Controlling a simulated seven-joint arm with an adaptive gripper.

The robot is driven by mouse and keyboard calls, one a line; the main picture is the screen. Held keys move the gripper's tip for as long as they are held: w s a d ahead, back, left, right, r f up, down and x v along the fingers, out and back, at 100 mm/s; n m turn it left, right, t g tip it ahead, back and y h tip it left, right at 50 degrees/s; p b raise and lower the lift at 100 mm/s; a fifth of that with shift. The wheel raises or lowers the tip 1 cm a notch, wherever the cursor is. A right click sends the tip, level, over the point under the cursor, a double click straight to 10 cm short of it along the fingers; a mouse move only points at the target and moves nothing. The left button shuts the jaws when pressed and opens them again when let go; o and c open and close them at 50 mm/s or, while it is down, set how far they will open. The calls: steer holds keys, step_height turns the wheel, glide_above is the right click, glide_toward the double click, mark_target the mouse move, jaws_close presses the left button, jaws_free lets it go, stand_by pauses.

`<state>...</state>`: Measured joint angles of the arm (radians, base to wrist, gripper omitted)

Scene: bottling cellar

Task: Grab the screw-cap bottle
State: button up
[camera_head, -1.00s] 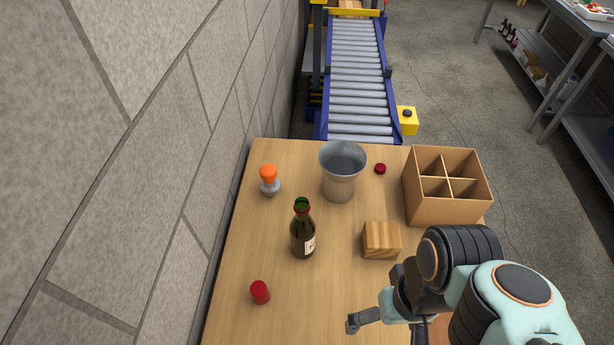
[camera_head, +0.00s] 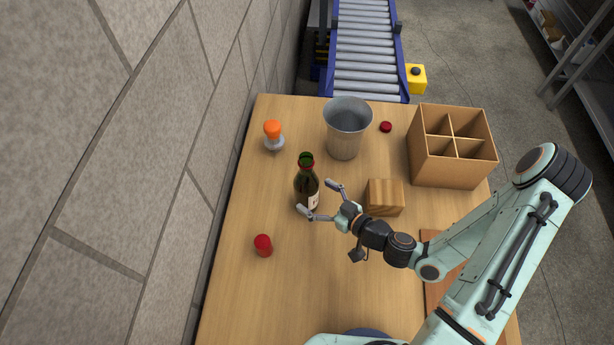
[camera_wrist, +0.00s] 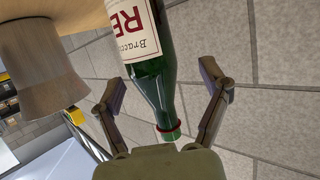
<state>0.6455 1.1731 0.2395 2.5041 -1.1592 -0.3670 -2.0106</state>
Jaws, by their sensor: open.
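The dark green bottle (camera_head: 307,184) stands upright on the table, with a red band at its mouth and a white label low on its side. It is the only bottle I see on the table; I cannot make out a separate cap on it. My gripper (camera_head: 318,198) is open, its fingers spread at the right and near side of the bottle. In the wrist view the bottle (camera_wrist: 155,72) appears inverted between the spread fingers of my gripper (camera_wrist: 163,78), with gaps on both sides. Nothing is held.
A wooden block (camera_head: 385,197) stands just right of my gripper. A metal bucket (camera_head: 345,137) and a divided box (camera_head: 450,170) are behind. A red cylinder (camera_head: 263,245), an orange-topped stopper (camera_head: 273,134) and a dark red cap (camera_head: 386,127) lie around. A stone wall (camera_head: 130,190) rises at the left.

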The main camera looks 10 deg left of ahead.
mark_target(300, 183)
steer(key=shift+w+d+f+m+t+h, duration=0.1)
steer(key=shift+f+m+t+h, duration=0.05)
steer(key=shift+f+m+t, duration=0.2)
steer(key=shift+w+d+f+m+t+h, duration=0.15)
steer(key=shift+f+t, duration=0.1)
steer(key=shift+f, duration=0.2)
steer(key=shift+w+a+f, duration=0.1)
steer(key=shift+a+f, duration=0.05)
steer(key=shift+f, duration=0.05)
steer(key=x, duration=0.6)
steer(key=shift+w+a+f, duration=0.1)
steer(key=shift+w+a, duration=0.05)
steer(key=c, duration=1.1)
